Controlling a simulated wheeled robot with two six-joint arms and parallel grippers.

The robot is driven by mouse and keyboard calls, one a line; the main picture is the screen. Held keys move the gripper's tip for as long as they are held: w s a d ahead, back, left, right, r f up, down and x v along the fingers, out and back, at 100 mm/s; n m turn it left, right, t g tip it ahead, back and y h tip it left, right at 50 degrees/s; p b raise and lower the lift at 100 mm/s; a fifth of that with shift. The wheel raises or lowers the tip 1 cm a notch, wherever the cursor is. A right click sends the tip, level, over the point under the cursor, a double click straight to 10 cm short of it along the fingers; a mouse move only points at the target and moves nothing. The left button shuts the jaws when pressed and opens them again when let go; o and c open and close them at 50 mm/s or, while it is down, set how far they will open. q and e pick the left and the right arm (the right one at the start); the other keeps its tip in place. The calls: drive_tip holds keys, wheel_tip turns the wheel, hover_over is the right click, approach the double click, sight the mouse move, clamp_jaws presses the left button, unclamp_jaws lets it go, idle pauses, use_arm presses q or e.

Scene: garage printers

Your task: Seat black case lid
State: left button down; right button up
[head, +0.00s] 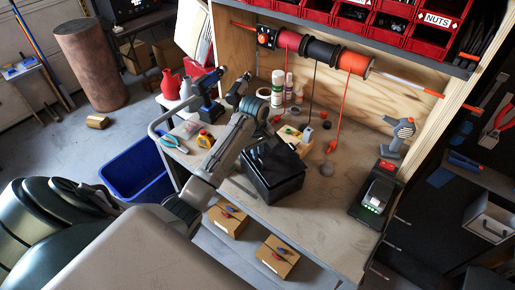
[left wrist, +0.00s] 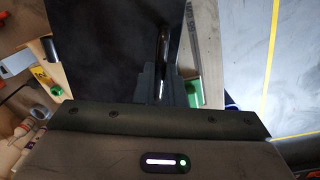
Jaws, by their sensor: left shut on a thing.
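A black case (head: 275,186) stands on the wooden workbench, near its front edge in the head view. A black lid (head: 276,159) is at the top of the case and looks somewhat tilted; whether it touches the rim all round I cannot tell. My left gripper (head: 259,137) comes in from the left over the case, shut on the lid. In the left wrist view the left gripper's fingers (left wrist: 163,80) close on a thin upright part, with the dark lid (left wrist: 100,40) filling much of the picture. The fingers hide part of the lid's edge. My right gripper is not in view.
A tan wooden block with small items (head: 292,142) stands close behind the case. A charger (head: 375,196) is on the bench (head: 330,225) at right, with clear bench between. Bottles (head: 278,88) and hanging spools (head: 320,52) are behind. A blue bin (head: 137,172) stands on the floor.

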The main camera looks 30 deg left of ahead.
use_arm(q)
drive_tip(key=shift+f, duration=0.75)
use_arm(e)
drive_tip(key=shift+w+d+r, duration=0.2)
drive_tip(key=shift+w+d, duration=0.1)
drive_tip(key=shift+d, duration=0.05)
use_arm(q)
drive_tip(key=shift+r, duration=0.15)
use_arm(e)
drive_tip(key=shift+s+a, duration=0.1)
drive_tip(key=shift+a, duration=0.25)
use_arm(q)
drive_tip(key=shift+f, duration=0.65)
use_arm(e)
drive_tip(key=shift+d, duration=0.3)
use_arm(q)
drive_tip(key=c, duration=1.4)
unclamp_jaws()
drive_tip(key=shift+c, duration=0.2)
